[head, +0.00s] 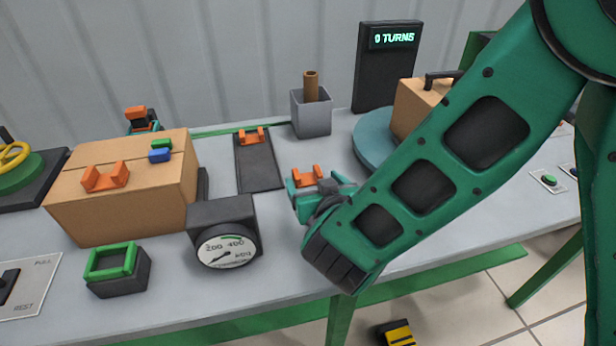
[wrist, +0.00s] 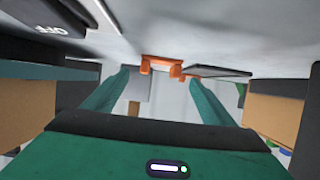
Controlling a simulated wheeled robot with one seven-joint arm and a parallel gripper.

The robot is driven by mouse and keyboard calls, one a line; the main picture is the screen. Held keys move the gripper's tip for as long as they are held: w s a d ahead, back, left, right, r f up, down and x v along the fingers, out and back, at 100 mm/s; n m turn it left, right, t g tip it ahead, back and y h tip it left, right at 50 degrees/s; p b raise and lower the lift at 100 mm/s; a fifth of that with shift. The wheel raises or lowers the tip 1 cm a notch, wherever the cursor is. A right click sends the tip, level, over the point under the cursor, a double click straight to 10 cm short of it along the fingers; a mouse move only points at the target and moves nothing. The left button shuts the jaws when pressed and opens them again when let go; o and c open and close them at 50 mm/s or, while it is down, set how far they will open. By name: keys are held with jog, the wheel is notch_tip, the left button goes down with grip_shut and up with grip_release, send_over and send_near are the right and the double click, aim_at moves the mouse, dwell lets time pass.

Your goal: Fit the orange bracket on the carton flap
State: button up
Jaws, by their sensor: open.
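An orange bracket (head: 307,173) with two upright prongs is on the table right at my gripper (head: 314,186). In the wrist view this orange bracket (wrist: 160,66) shows just past the open fingers (wrist: 158,85), roughly between them; I cannot tell if they touch it. My gripper is open and empty. A brown carton (head: 130,218) stands at the left, its top flaps split by a seam. A second orange bracket (head: 105,177) sits on the carton's top near the front edge. A third orange bracket (head: 252,136) lies at the far end of a dark pad.
Blue (head: 160,155) and green blocks lie on the carton's top. A dial gauge (head: 226,247) stands between carton and gripper. A grey bin (head: 311,113) holds a brown rod. A turntable (head: 371,140) with another carton is behind my arm. A green-rimmed box (head: 117,272) is front left.

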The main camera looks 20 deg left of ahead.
aim_at(308, 179)
jog(key=shift+r+x, duration=0.1)
jog(key=shift+x, duration=1.55)
jog(key=shift+r+x, duration=0.15)
jog(key=shift+x, duration=1.45)
jog(key=shift+c, duration=0.7)
jog(key=c, duration=1.1)
